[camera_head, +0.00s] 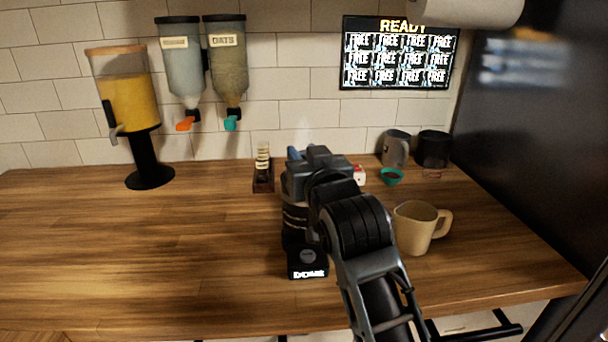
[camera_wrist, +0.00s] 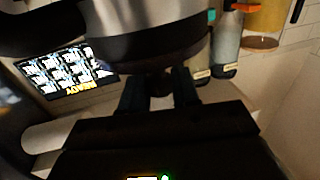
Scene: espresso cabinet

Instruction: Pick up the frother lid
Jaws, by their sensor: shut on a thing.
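The frother (camera_head: 293,218) stands on the wooden counter on a black base, partly hidden behind my arm. My gripper (camera_head: 305,158) is over its top. In the wrist view, which looks upside down, the frother's silver and black body (camera_wrist: 140,32) fills the upper part. The dark frother lid (camera_wrist: 168,62) appears to lie against the body; I see no clear gap between them. My gripper's two fingers (camera_wrist: 158,90) are on either side of a small dark knob on the lid, shut on it. The lid is hidden by my gripper in the head view.
A beige mug (camera_head: 413,228) stands right of my arm. A small teal bowl (camera_head: 391,177), a grey pitcher (camera_head: 394,150) and a black container (camera_head: 432,149) are behind. A small stand (camera_head: 263,183) is behind left. A juice dispenser (camera_head: 130,100) stands far left. The left counter is clear.

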